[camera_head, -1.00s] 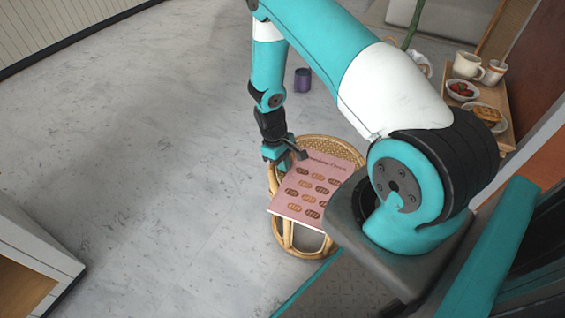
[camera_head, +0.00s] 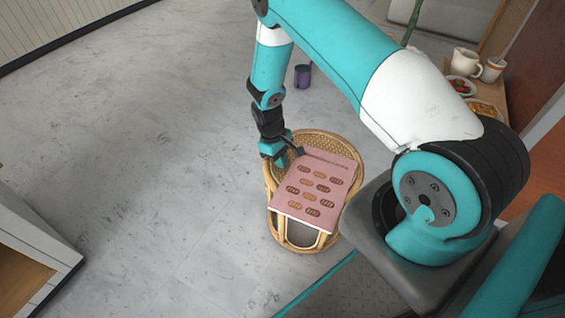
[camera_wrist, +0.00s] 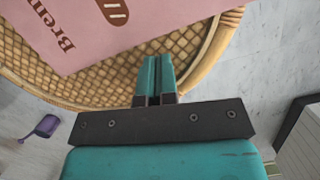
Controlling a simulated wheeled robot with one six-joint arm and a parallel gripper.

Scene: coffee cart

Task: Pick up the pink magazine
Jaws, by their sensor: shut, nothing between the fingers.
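The pink magazine (camera_head: 316,188) lies flat on a round wicker stool (camera_head: 350,146), its cover printed with brown bread shapes and dark lettering. One end of it overhangs the stool's near edge. My gripper (camera_head: 281,162) is at the stool's left rim, by the magazine's upper left corner. In the wrist view my gripper (camera_wrist: 155,75) is shut and empty, with its fingers over the woven seat (camera_wrist: 110,80). The magazine (camera_wrist: 110,25) shows there beyond the fingertips, apart from them in the picture. I cannot tell the fingers' height above the seat.
At the right a wooden surface holds a white mug (camera_head: 466,62), a cup (camera_head: 493,69) and food. A white cabinet (camera_head: 35,240) is at the left. The floor between is clear.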

